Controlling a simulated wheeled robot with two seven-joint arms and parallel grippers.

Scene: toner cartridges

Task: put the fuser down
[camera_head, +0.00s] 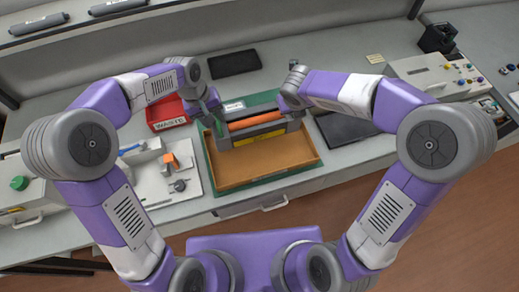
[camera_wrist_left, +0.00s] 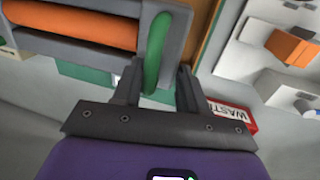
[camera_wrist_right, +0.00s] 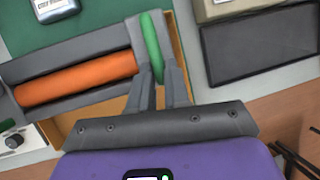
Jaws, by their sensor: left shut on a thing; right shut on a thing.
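The fuser is a grey frame with an orange roller (camera_head: 255,120) and a green handle at each end. In the head view it spans between my two grippers, over the back part of the wooden tray (camera_head: 265,162). My left gripper (camera_head: 218,118) is shut on its left green handle (camera_wrist_left: 158,50). My right gripper (camera_head: 293,100) is shut on its right green handle (camera_wrist_right: 152,45). The orange roller also shows in both wrist views, left (camera_wrist_left: 75,30) and right (camera_wrist_right: 75,80). I cannot tell whether the fuser touches the tray.
A green mat (camera_head: 209,158) lies around the tray. A red waste box (camera_head: 167,113) stands to the left, a dark flat pad (camera_head: 345,126) to the right and another dark pad (camera_head: 234,64) behind. A white fixture with an orange part (camera_head: 171,161) is at front left. The tray's front is empty.

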